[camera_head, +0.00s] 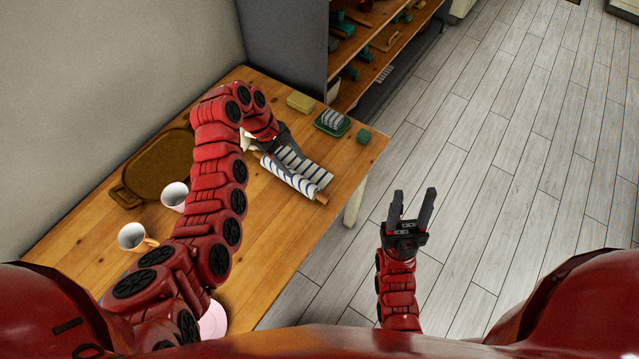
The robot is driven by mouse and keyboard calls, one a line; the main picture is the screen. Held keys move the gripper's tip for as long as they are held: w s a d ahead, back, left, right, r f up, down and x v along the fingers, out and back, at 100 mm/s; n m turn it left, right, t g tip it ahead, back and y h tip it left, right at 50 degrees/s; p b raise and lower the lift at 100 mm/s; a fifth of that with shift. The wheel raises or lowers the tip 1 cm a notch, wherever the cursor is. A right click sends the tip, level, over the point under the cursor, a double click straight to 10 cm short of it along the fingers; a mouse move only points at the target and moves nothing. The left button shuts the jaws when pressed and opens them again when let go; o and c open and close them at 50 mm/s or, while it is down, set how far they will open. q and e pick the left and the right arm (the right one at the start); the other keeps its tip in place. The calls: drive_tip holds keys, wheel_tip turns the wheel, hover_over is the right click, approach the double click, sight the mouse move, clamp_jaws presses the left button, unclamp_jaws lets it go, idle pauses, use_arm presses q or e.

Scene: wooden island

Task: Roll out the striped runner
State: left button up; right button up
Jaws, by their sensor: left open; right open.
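The striped runner (300,166) lies on the wooden island near its right edge, white with dark blue stripes. It looks partly rolled, with a wooden rod end (321,199) sticking out at its lower right. My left gripper (272,148) is open at the runner's upper left part; its fingers reach over or beside the cloth, and I cannot tell if they touch it. The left wrist hides part of that end. My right gripper (411,208) is open and empty, with its fingers pointing up the picture, over the floor to the right of the island.
On the island (268,222) stand a brown tray (160,165), two white mugs (174,194) (131,236), a yellow block (300,102), a green dish (332,123) with a striped item, and a small green block (364,136). A pink plate (213,322) is partly hidden by my arm. Shelves (375,48) stand behind.

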use_arm(q)
drive_tip(key=b, duration=0.4)
approach(320, 196)
drive_tip(key=p+x, duration=0.2)
drive_tip(key=x, duration=0.5)
drive_tip(key=shift+d+p, duration=0.1)
drive_tip(key=shift+p, duration=0.2)
drive_tip(key=shift+x, duration=0.9)
